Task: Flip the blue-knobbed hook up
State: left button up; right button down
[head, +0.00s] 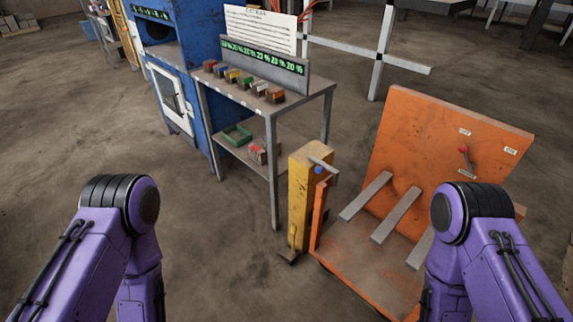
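A yellow post (302,205) stands in the middle of the head view, beside the orange cart. Near its top right is a small blue knob (319,171). A short grey metal bar (324,164) slants across the post top just above the knob; it looks like the hook, but it is too small to tell exactly how it sits. My purple arms show at the lower left and lower right, both apart from the post. Neither gripper is in view.
An orange cart (450,130) with grey bars and a red-knobbed lever (463,149) stands to the right of the post. A grey table (271,105) with several coloured blocks and a blue machine (185,60) stand behind left. Floor at the front left is clear.

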aim_at(324, 166)
jog(key=u, duration=0.1)
jog(key=i, duration=0.95)
jog(key=z, duration=0.55)
